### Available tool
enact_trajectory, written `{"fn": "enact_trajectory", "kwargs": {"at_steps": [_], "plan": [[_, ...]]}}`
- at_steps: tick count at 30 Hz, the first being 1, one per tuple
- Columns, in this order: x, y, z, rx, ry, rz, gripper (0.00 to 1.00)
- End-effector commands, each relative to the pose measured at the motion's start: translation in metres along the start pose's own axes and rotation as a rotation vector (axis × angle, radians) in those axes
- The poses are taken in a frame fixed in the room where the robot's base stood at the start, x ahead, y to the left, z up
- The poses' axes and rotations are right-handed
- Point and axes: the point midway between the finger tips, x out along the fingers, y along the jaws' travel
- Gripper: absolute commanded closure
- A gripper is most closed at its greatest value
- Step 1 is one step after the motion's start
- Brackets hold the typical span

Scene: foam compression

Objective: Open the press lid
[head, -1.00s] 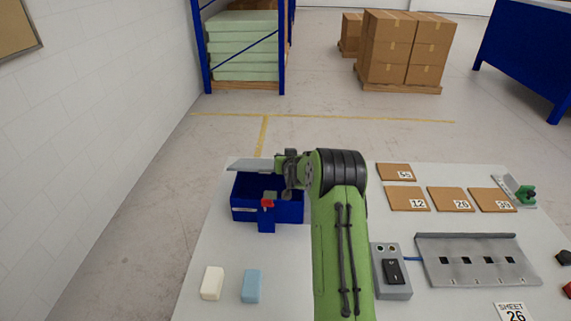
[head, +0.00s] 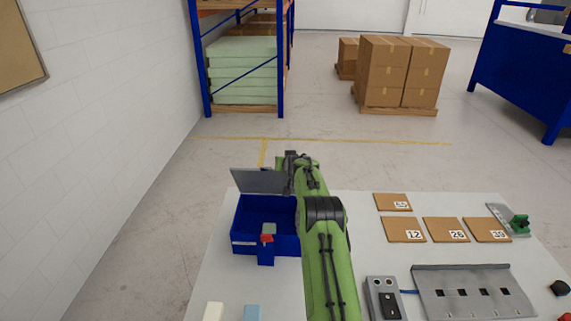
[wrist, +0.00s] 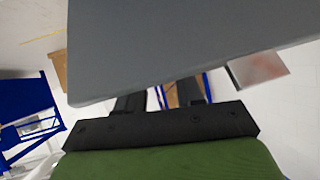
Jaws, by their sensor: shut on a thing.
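The press is a blue open-topped box (head: 246,218) at the back left of the table, with a red-topped latch on its front. Its grey lid (head: 260,181) stands raised and tilted up at the back of the box. My gripper (head: 291,160) is at the lid's right end, shut on the lid. In the wrist view the grey lid (wrist: 180,45) fills the upper middle and hides most of the fingers; the dark finger bases show below it. My arm hides the box's right side.
Numbered brown tiles (head: 405,229) lie right of my arm. A grey control box (head: 385,298) and a slotted metal plate (head: 472,292) are nearer. A white block (head: 214,311) and a light blue block (head: 252,312) lie at the front left.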

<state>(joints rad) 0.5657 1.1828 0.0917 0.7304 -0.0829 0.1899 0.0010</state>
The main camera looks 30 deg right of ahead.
Motion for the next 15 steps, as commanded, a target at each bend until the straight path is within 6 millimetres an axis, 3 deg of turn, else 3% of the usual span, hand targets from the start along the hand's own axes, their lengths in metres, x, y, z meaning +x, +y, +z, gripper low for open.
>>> {"fn": "enact_trajectory", "kwargs": {"at_steps": [14, 15], "plan": [[0.0004, 0.0009, -0.0058, -0.003, 0.013, 0.001, 1.00], [0.0004, 0.0009, -0.0058, -0.003, 0.013, 0.001, 0.57]]}}
